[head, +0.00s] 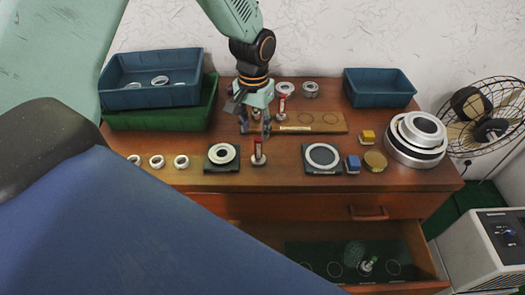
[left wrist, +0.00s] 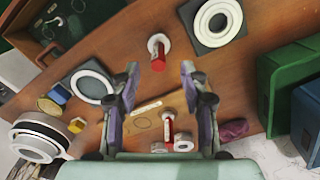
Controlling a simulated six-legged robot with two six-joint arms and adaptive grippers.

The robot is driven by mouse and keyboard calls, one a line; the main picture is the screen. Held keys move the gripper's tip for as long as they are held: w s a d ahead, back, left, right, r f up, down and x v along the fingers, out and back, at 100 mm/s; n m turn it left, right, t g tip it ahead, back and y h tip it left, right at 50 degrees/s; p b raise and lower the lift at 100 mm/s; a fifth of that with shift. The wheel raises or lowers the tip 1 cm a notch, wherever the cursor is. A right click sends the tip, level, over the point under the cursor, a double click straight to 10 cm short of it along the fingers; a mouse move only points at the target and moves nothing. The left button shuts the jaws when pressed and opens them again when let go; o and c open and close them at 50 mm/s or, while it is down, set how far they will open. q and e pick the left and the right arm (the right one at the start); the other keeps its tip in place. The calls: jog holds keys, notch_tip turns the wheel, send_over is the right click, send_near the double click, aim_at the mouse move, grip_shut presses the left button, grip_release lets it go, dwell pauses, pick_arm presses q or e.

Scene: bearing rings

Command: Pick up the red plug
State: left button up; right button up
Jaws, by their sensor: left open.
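A red plug (head: 258,148) with a pale round base stands on the wooden tabletop, between two dark plates with rings. It also shows in the left wrist view (left wrist: 158,60), just beyond the fingertips. A second red plug (head: 282,104) stands on the light wooden board (head: 328,125) farther back; it shows in the left wrist view too (left wrist: 168,128). My left gripper (head: 256,131) is open and empty, pointing down above and slightly behind the front red plug, apart from it. In the left wrist view the fingers (left wrist: 159,74) spread to either side. My right gripper is not in view.
Dark plates with rings (head: 208,166) (head: 306,168) flank the front plug. Several white rings (head: 156,161) lie left. A blue block (head: 353,164), gold disc (head: 375,160) and stacked bearing rings (head: 417,159) stand right. Blue bins (head: 190,94) (head: 379,98) stand behind. A drawer (head: 428,268) is open below.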

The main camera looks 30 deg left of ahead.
aim_at(257, 140)
pick_arm(q)
jog(key=shift+w+d+f, duration=0.1)
jog(key=shift+w+f, duration=0.05)
jog(key=shift+f, duration=0.15)
jog(key=shift+d+f, duration=0.1)
jog(key=shift+f, duration=1.15)
jog(key=f, duration=0.4)
jog(key=shift+w+f, duration=0.15)
jog(key=shift+w, duration=0.05)
jog(key=shift+w+f, duration=0.15)
jog(key=shift+f, duration=0.1)
jog(key=shift+r, duration=0.1)
